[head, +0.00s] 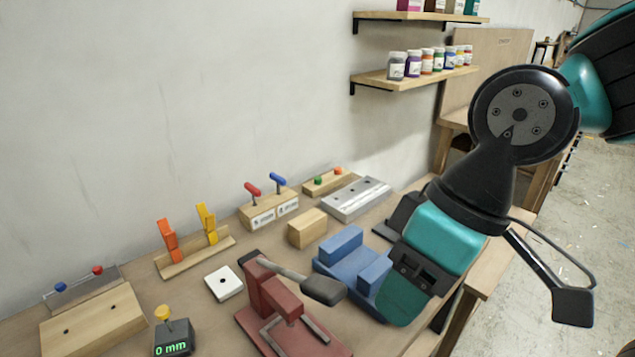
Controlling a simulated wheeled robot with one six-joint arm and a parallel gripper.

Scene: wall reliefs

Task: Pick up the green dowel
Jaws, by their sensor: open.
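A small green peg (318,181), likely the green dowel, stands in a wooden block (326,187) at the back of the bench near the wall. An orange-red peg (338,171) stands beside it in the same block. Only its top shows, so its length is hidden. My gripper (388,270) is open at the right, in front of and to the right of the block, well apart from it. It hangs over or in front of a blue vise-like fixture (340,262) and partly hides it; its fingertips are hard to make out. I see nothing held in it.
A grey block with holes (356,199) lies in front of the peg block. A stand with red and blue handles (268,208), a plain wooden block (307,228) and a red clamp (272,303) stand nearby. Shelves with jars (415,77) are above.

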